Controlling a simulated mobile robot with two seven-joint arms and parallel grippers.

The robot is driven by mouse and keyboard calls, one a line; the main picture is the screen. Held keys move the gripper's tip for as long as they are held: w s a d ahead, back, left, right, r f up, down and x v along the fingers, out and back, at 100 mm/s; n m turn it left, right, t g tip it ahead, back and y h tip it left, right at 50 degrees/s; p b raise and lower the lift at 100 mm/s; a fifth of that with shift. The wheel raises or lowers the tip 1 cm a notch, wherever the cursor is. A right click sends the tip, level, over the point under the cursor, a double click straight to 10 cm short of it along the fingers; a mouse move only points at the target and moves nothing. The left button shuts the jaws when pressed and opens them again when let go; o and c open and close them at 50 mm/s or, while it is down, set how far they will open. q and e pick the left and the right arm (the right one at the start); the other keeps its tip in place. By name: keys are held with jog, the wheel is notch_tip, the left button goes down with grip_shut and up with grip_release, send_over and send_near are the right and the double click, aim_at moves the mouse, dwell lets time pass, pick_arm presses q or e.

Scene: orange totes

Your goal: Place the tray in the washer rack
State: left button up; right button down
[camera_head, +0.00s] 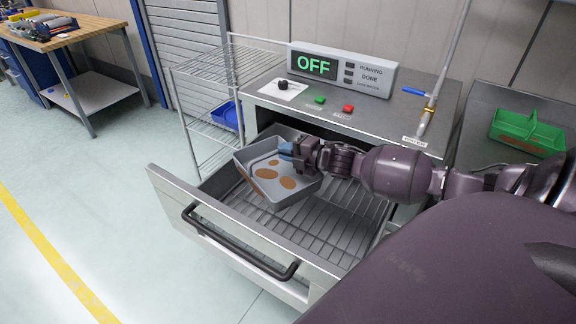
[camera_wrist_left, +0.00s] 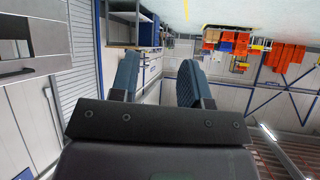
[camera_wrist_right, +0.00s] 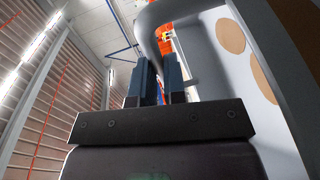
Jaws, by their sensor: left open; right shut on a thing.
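The tray (camera_head: 270,180) is a grey box with brown round spots inside. In the head view it hangs tilted over the open drawer of the washer, in my right gripper (camera_head: 287,152). The right gripper is shut on its rim or handle; the right wrist view shows the fingers (camera_wrist_right: 160,85) against the grey tray (camera_wrist_right: 205,60). The washer rack (camera_head: 330,222) is the wire grid in the pulled-out drawer, below and to the right of the tray. My left gripper (camera_wrist_left: 158,85) is open and empty in the left wrist view; it is not in the head view.
The drawer front (camera_head: 225,235) has a black bar handle. The washer's panel (camera_head: 340,68) reads OFF. A green caddy (camera_head: 527,132) stands on the right counter. A wire shelf (camera_head: 205,65) with a blue bin (camera_head: 225,115) stands at the left of the washer. Open floor lies left.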

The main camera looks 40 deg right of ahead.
jog(key=shift+d+f, duration=0.1)
jog(key=shift+f, duration=0.85)
notch_tip(320, 180, down, 20)
jog(key=b, duration=0.4)
jog(key=shift+r+b, duration=0.25)
jog(key=shift+b, duration=0.1)
jog(key=c, duration=1.6)
grip_release()
jog(key=shift+f, duration=0.25)
jog(key=shift+c, duration=0.2)
jog(key=o, duration=0.5)
jog(key=shift+c, duration=0.2)
pick_arm(q)
jog(key=shift+w+d+f+p, duration=0.2)
jog(key=shift+f+p, duration=0.1)
jog(key=shift+f, duration=0.5)
jog(key=shift+w+d+f+p, duration=0.15)
jog(key=shift+f+p, duration=0.1)
jog(key=shift+f, duration=0.55)
pick_arm(e)
jog(key=v, duration=0.7)
jog(key=shift+s+r, duration=0.2)
